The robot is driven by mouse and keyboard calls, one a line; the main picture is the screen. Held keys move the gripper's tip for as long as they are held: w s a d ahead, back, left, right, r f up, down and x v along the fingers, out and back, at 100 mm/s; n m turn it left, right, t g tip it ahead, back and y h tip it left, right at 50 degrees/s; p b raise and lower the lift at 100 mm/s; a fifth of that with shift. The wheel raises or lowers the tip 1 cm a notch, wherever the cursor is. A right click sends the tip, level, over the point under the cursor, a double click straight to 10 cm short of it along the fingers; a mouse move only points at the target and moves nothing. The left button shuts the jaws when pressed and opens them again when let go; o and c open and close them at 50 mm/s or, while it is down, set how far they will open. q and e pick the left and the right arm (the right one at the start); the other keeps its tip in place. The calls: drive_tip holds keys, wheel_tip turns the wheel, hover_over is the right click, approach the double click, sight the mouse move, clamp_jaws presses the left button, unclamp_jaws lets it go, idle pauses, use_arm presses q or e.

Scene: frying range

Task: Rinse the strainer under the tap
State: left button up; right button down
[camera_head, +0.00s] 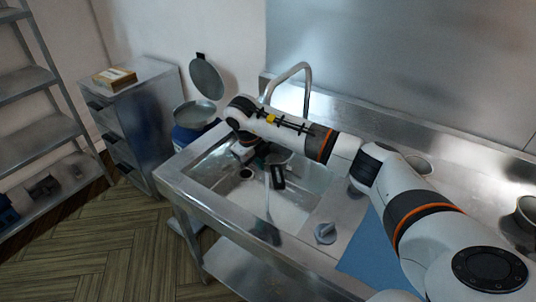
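The sink (228,195) is a steel basin left of centre, with a dark drain in its floor. The curved tap (306,85) rises behind it, and its spout end is hidden behind my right arm. A pale vertical streak that looks like running water falls into the basin. My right arm reaches across from the right, and my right gripper (268,168) points down over the basin. A small grey rounded thing, perhaps the strainer (280,157), is at the gripper, with a dark part below it. It is too small and covered to tell whether the fingers grip it. My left gripper is out of view.
A grey knob (325,233) and a blue sheet (366,250) are on the counter right of the basin. Round containers (418,165) stand farther right. A blue bin with its lid up (206,80) stands behind left, beside a drawer cabinet (150,125). Floor at left is clear.

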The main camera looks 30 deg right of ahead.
drive_tip(key=s+a+p, duration=0.2)
drive_tip(key=s, duration=0.3)
drive_tip(key=shift+s+a, duration=0.25)
drive_tip(key=shift+s, duration=0.05)
idle(1.3)
drive_tip(key=s+a+r+p, duration=0.2)
drive_tip(key=s+r+p, duration=0.1)
drive_tip(key=s+r, duration=0.1)
drive_tip(key=shift+s+p, duration=0.25)
drive_tip(key=shift+p, duration=0.05)
drive_tip(key=shift+a, duration=0.1)
idle(0.8)
